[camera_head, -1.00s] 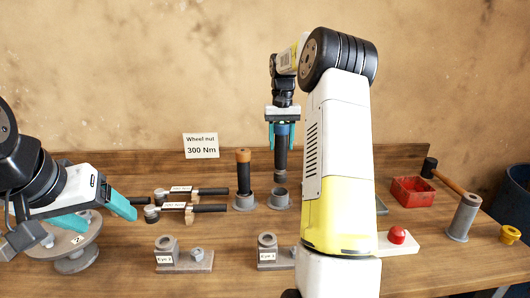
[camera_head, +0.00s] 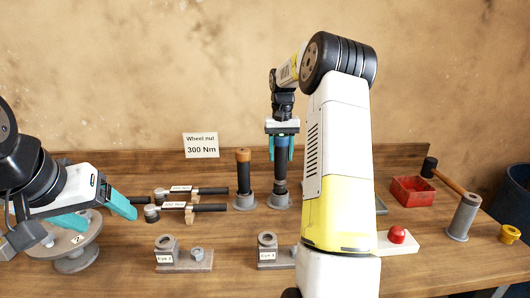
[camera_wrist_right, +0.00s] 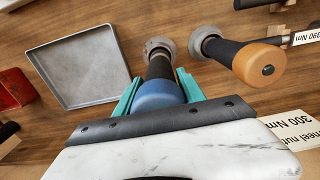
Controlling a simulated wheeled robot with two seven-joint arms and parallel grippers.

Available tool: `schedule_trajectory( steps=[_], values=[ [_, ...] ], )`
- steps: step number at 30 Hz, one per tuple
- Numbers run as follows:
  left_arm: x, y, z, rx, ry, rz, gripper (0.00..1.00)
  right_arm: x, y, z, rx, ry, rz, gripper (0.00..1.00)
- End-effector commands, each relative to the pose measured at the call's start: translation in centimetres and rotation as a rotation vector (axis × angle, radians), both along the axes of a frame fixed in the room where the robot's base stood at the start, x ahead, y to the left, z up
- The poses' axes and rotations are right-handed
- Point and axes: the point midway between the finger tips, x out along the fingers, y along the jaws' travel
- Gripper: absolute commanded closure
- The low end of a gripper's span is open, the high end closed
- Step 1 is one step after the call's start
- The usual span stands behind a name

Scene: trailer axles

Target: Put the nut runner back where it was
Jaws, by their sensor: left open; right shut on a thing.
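The nut runner with the blue top (camera_head: 282,165) is upright, its lower end at the grey ring holder (camera_head: 280,201) on the bench. It appears to be in the holder's mouth, though full seating is hard to judge. My right gripper (camera_head: 281,153) is shut around its blue top, which also shows in the right wrist view (camera_wrist_right: 158,94). A second nut runner with an orange top (camera_head: 243,170) stands upright in its own holder just left; it shows in the wrist view too (camera_wrist_right: 255,62). My left gripper (camera_head: 96,212) is open over the round hub (camera_head: 78,264) at the left.
Two torque wrenches (camera_head: 208,208) lie on stands left of the runners. Blocks labelled Eye (camera_head: 185,262) stand in front. A grey tray (camera_wrist_right: 80,62), red bin (camera_head: 412,191), hammer (camera_head: 452,181) and red button (camera_head: 397,236) are to the right. A "300 Nm" sign (camera_head: 201,146) stands behind.

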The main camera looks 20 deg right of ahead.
Motion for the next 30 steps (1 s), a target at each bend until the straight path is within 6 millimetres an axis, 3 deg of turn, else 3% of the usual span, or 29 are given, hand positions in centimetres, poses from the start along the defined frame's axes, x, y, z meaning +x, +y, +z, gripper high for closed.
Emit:
schedule_trajectory(
  steps=[5,6,9,21,26,30],
  values=[
    [0.0,0.0,0.0,0.000,0.000,0.000,0.27,0.1,0.0,-0.2,-0.001,-0.003,0.000,1.00],
    [0.0,0.0,0.0,0.000,0.000,0.000,0.27,0.0,0.0,-0.3,0.000,-0.001,0.000,0.50],
    [0.0,0.0,0.0,0.000,0.000,0.000,0.27,0.0,0.0,-0.3,0.000,-0.001,0.000,0.32],
    [0.0,0.0,0.0,0.000,0.000,0.000,0.27,0.0,0.0,0.3,-0.001,-0.002,0.000,0.32],
    [0.0,0.0,0.0,0.000,0.000,0.000,0.27,0.1,0.0,2.9,-0.001,-0.005,0.000,0.32],
    [0.0,0.0,0.0,0.000,0.000,0.000,0.27,0.1,0.0,6.1,-0.002,-0.006,-0.001,0.32]
  ],
)
